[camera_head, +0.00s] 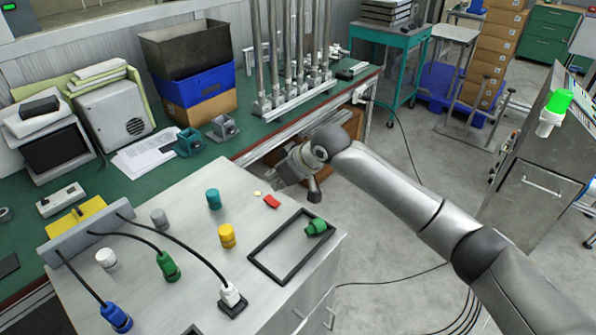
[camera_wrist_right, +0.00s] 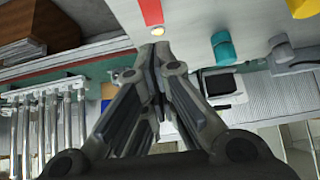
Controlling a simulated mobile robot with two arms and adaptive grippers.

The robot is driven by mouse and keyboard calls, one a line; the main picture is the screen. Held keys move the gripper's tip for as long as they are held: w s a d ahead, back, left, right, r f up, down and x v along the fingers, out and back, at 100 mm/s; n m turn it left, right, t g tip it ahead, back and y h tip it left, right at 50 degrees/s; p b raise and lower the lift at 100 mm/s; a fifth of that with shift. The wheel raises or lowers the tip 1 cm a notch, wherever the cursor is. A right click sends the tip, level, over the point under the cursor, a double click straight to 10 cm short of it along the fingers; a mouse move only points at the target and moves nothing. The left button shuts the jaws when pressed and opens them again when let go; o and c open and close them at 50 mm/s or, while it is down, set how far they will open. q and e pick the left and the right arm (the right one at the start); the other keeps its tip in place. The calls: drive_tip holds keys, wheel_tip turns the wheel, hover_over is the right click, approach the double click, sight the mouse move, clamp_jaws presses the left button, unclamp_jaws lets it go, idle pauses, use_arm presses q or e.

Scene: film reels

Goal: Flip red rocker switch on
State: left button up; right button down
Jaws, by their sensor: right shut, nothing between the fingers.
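The red rocker switch (camera_head: 271,201) is a small red rectangle on the top of the light grey cabinet (camera_head: 195,225), close to its far right edge. A small round pale button or lamp (camera_head: 257,194) sits beside it. My right gripper (camera_head: 284,183) is shut and empty, just beyond the switch near the cabinet edge. In the right wrist view the switch (camera_wrist_right: 151,11) and the pale round lamp (camera_wrist_right: 157,30) lie past the closed fingertips (camera_wrist_right: 159,50). I cannot tell whether the fingers touch anything. My left gripper is not in view.
On the cabinet top stand a teal knob (camera_head: 213,198), a yellow knob (camera_head: 227,236), a black rectangular frame (camera_head: 262,262) with a green connector (camera_head: 316,227), and several cabled plugs. The green workbench (camera_head: 215,150) with metal posts stands behind. Floor at right is open.

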drive_tip(key=s+d+r+b, duration=0.1)
drive_tip(key=s+d+r, duration=0.3)
drive_tip(key=shift+s+d+r, duration=0.15)
drive_tip(key=shift+s+d, duration=0.2)
drive_tip(key=shift+d, duration=0.05)
idle(0.4)
